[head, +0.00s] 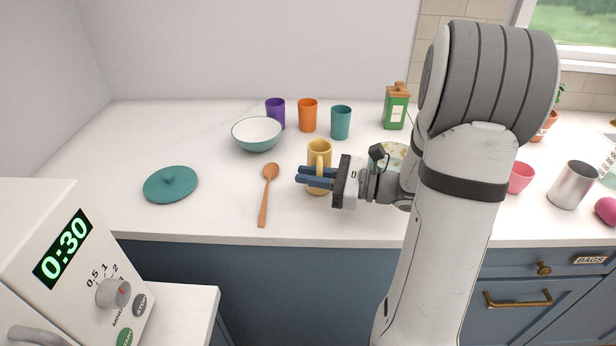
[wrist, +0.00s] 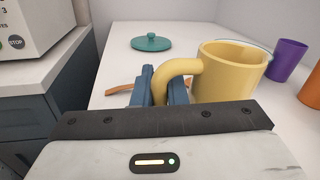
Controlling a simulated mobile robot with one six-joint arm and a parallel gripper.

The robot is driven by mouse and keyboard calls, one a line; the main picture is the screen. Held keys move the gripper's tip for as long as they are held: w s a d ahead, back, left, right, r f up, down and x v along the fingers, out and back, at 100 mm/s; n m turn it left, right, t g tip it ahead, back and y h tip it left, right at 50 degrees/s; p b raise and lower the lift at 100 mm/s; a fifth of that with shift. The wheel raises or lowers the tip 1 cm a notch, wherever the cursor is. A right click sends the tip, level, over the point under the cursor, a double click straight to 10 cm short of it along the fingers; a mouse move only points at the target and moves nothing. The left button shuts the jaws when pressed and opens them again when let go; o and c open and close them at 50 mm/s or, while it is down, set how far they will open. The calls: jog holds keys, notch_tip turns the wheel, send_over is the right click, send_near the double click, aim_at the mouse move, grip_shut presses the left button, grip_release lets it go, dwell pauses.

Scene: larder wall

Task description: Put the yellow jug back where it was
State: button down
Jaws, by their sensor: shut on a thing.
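The yellow jug (head: 320,153) is upright at the middle of the white counter, near its front part. It fills the right middle of the wrist view (wrist: 232,72), with its handle (wrist: 178,72) pointing towards my gripper. My gripper (head: 316,177) comes in from the right and is shut on the jug's handle. Its blue fingers (wrist: 162,86) stand on either side of the handle in the wrist view.
A wooden spoon (head: 267,192) and a teal lid (head: 171,184) lie left of the jug. A bowl (head: 257,135) and purple (head: 276,113), orange (head: 307,115) and teal (head: 341,122) cups stand behind. A green canister (head: 396,108) is at the back.

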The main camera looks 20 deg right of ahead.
jog(key=shift+r, duration=0.1)
jog(key=c, duration=1.5)
grip_release()
jog(key=shift+o, duration=0.2)
